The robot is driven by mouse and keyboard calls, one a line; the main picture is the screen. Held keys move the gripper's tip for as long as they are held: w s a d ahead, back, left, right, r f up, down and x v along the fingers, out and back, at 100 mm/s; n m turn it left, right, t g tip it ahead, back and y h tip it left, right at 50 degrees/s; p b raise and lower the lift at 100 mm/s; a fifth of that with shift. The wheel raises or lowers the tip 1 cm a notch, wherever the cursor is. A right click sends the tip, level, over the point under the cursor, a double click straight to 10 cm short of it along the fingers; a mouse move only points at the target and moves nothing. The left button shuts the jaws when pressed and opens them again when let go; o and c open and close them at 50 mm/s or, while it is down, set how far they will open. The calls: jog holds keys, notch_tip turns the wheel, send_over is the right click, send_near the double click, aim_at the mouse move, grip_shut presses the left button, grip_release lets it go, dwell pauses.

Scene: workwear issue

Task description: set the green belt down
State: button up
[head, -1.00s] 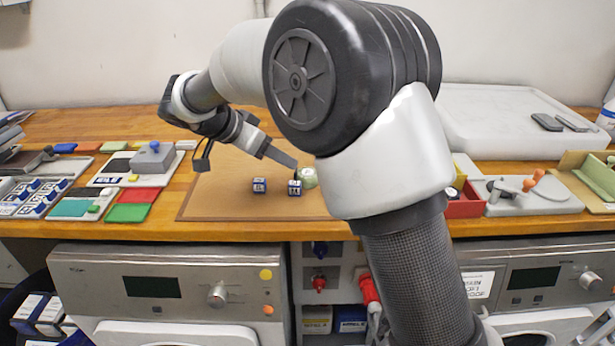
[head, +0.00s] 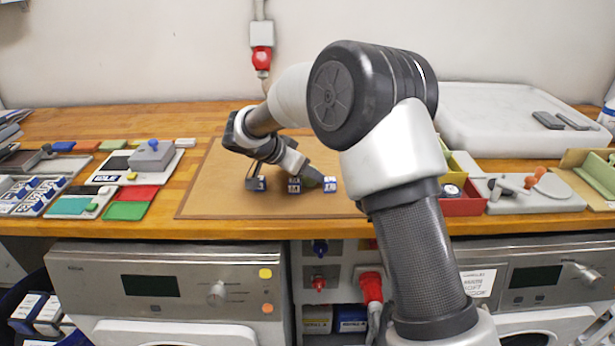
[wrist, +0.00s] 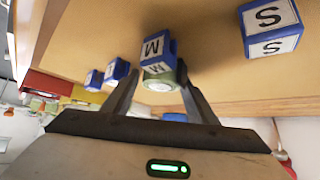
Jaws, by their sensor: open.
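The green belt, a small rolled shape with a pale round end, shows between my gripper's fingers in the wrist view (wrist: 160,84). It sits close beside a blue-and-white block marked M (wrist: 155,50). My gripper (wrist: 157,74) is open, with one finger on either side of the belt. In the head view, my gripper (head: 303,175) is low over the brown mat (head: 225,200), and the belt is mostly hidden by it. I cannot tell whether the fingers touch the belt.
A block marked S (wrist: 271,28) stands to the right in the wrist view. In the head view, blue blocks stand in a row on the mat, one (head: 330,185) at the right. A red bin (head: 462,203) is right of the mat; colored pads (head: 126,211) lie left.

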jog(key=shift+w+f, duration=0.15)
jog(key=shift+c, duration=0.5)
jog(key=c, duration=0.8)
